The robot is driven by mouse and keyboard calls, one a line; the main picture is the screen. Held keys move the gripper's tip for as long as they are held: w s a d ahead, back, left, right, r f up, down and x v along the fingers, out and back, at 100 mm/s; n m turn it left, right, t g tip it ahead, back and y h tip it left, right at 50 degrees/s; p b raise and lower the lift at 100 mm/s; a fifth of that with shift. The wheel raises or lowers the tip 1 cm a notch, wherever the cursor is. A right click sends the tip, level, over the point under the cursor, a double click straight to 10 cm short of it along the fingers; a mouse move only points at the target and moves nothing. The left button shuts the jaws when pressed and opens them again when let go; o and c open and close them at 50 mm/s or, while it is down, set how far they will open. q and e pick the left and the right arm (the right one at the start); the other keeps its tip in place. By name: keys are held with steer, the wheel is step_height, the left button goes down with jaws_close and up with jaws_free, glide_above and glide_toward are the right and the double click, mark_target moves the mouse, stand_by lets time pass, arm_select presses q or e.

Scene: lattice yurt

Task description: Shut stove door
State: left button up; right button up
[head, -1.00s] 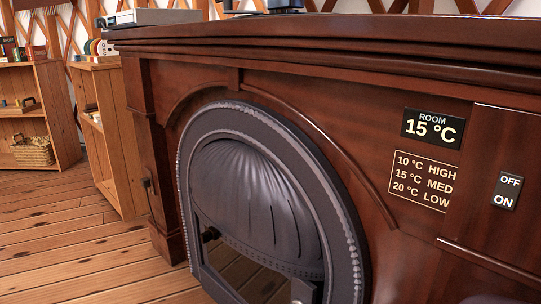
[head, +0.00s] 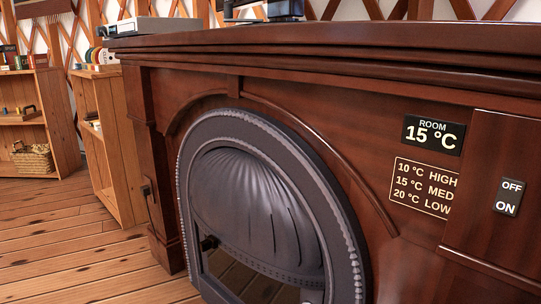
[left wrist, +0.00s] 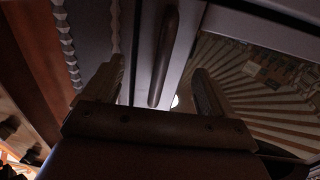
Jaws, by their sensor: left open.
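The stove (head: 262,128) is a dark grey arched metal front with a beaded edge and a ribbed hood, set in a brown wooden surround. Its glass door (head: 245,278) shows below the hood, cut off by the picture's bottom edge; I cannot tell how far it stands open. My right gripper is not in view.
The wooden mantel (head: 330,45) carries a grey box (head: 153,26) at its left end. A room panel (head: 432,134) and an off/on switch (head: 508,197) are on the right. Wooden shelves (head: 108,140) stand at the left, with bare plank floor in front.

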arm_select(q)
steer(key=p+v, duration=0.3)
steer(key=v, duration=0.5)
stand_by(0.4)
